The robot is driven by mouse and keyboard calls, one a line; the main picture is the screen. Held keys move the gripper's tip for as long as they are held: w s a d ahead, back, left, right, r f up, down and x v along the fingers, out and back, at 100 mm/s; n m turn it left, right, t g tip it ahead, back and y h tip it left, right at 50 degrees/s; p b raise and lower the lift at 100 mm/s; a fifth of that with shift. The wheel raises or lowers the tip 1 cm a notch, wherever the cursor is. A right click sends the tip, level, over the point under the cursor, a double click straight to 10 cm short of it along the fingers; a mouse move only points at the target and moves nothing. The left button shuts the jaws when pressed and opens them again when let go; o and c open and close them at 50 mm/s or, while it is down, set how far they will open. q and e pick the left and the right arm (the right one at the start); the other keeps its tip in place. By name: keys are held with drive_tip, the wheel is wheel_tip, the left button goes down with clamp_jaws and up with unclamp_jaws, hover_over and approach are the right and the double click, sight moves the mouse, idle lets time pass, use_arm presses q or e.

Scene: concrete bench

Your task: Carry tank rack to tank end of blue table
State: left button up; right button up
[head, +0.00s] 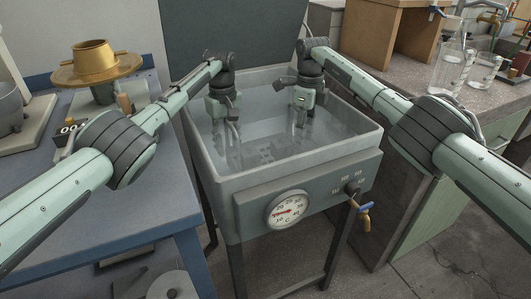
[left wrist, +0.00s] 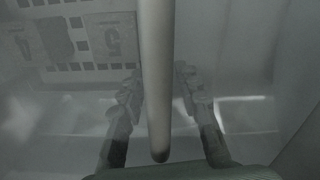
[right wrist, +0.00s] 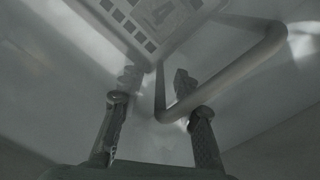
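The tank rack (head: 265,152) lies under water inside the grey tank, faint in the head view. The left wrist view shows its perforated plate with number labels (left wrist: 112,40) and a round handle bar (left wrist: 156,75). The right wrist view shows another part of the plate (right wrist: 150,20) and a bent handle bar (right wrist: 235,75). My left gripper (head: 232,135) reaches into the tank; its fingers (left wrist: 158,85) stand apart on either side of the bar. My right gripper (head: 300,122) is also in the tank, its fingers (right wrist: 157,80) apart around a bar end. Contact is unclear.
The tank (head: 225,180) has high walls, with a dial (head: 287,209) and a tap (head: 364,212) in front. The blue table (head: 150,215) stands left, bearing a brass vessel (head: 95,60) and a scale. A stone bench (head: 470,100) with glassware (head: 448,68) is right.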

use_arm(q)
clamp_jaws()
use_arm(e)
clamp_jaws()
